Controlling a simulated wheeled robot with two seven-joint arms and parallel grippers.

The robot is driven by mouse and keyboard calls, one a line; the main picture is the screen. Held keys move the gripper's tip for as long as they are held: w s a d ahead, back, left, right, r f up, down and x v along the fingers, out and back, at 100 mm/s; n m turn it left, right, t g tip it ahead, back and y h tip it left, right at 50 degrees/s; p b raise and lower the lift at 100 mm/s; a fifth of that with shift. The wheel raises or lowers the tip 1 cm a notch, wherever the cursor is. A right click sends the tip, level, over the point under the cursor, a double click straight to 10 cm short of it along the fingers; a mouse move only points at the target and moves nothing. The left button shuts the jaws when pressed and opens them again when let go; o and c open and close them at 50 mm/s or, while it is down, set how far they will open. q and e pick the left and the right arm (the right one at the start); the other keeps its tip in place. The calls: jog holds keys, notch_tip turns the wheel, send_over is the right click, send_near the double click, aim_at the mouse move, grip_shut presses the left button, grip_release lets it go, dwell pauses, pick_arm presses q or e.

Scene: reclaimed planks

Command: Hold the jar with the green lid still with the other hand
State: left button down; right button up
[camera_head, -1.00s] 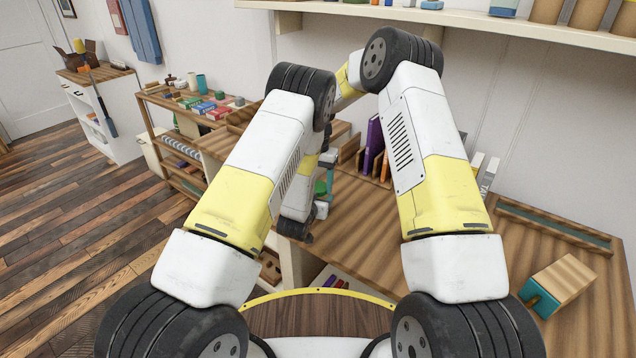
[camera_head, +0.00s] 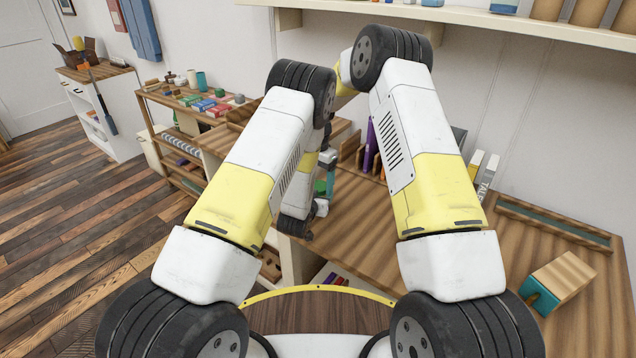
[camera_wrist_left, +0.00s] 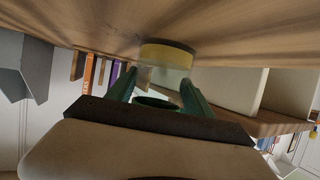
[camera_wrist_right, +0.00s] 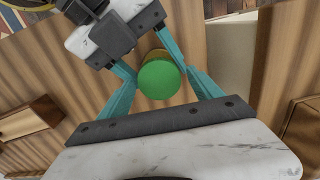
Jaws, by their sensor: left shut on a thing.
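The jar's green lid (camera_head: 320,187) shows small between my arms in the head view. In the right wrist view the round green lid (camera_wrist_right: 160,80) is seen from above. In the left wrist view the jar (camera_wrist_left: 168,58) stands on the wood, its yellowish base band at the top of the picture. My left gripper (camera_wrist_left: 158,92) is shut on the jar from the side. My right gripper (camera_wrist_right: 162,75) is above the jar, its teal fingers open on either side of the lid. In the head view my right gripper (camera_head: 326,174) is partly hidden by my left arm.
The wooden bench (camera_head: 365,220) is clear to the right of the jar. Upright books (camera_head: 372,147) stand behind it. A wood and teal block (camera_head: 558,282) lies at the far right. A low shelf (camera_head: 175,110) with small items is at the left.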

jog(key=shift+r, duration=2.25)
jog(key=shift+c, duration=0.5)
